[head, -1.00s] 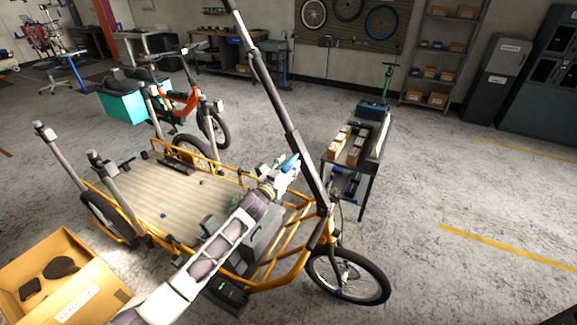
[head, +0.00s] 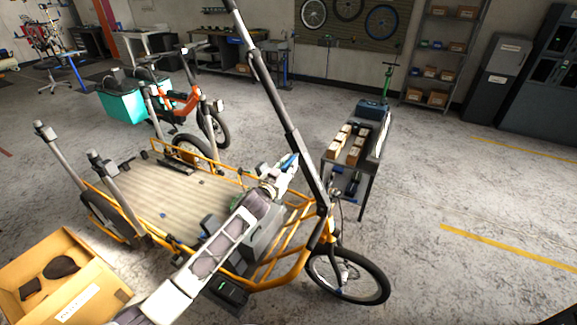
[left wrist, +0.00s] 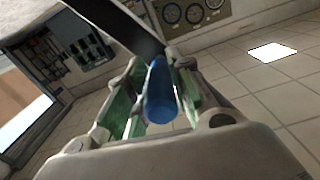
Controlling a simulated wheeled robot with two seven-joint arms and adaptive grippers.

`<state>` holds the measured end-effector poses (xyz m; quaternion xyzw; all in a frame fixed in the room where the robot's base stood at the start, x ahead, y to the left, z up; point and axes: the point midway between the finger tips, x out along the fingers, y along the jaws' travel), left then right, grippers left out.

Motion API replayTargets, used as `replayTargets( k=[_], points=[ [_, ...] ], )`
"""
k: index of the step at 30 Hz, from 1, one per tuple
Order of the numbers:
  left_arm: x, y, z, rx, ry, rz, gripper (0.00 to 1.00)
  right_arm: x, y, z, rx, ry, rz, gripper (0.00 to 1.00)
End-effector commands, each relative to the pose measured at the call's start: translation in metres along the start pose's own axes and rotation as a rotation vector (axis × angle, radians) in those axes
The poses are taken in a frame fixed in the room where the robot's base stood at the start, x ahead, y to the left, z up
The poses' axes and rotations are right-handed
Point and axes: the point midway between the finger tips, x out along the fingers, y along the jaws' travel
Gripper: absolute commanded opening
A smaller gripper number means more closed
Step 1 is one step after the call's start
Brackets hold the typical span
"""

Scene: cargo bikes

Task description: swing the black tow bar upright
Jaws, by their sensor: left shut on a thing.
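The black tow bar (head: 292,130) is a long dark pole at the front end of the yellow cargo bike (head: 282,262). It rises steeply and leans to the left, and its top runs out of the head view. My left gripper (head: 285,170) is beside the bar, shut on a blue grip (head: 291,161). In the left wrist view, the blue grip (left wrist: 160,92) lies between the two green-lined fingers, and the dark bar (left wrist: 120,25) meets its far end. My right gripper is out of view.
The bike's flat deck (head: 180,195) has grey posts (head: 115,190) at its left. A cardboard box (head: 95,300) stands front left. A cart with small boxes (head: 370,150) stands just right of the bar. The floor at right is clear.

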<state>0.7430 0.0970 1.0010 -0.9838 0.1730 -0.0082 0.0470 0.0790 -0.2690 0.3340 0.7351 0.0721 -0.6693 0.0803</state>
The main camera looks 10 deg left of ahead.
Motion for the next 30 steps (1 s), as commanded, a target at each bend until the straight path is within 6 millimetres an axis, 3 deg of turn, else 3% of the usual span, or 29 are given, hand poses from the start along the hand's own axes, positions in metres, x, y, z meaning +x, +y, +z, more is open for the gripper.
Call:
replayTargets(
  k=[8,16,30],
  points=[
    [0.0,0.011,-0.006,0.036,0.001,0.003,0.0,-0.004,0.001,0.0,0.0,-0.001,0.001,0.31],
    [0.0,0.048,-0.025,0.169,0.006,0.009,0.0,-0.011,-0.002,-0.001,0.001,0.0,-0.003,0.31],
    [0.0,0.111,-0.04,0.43,0.0,0.005,0.0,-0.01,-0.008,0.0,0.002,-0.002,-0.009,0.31]
  ],
)
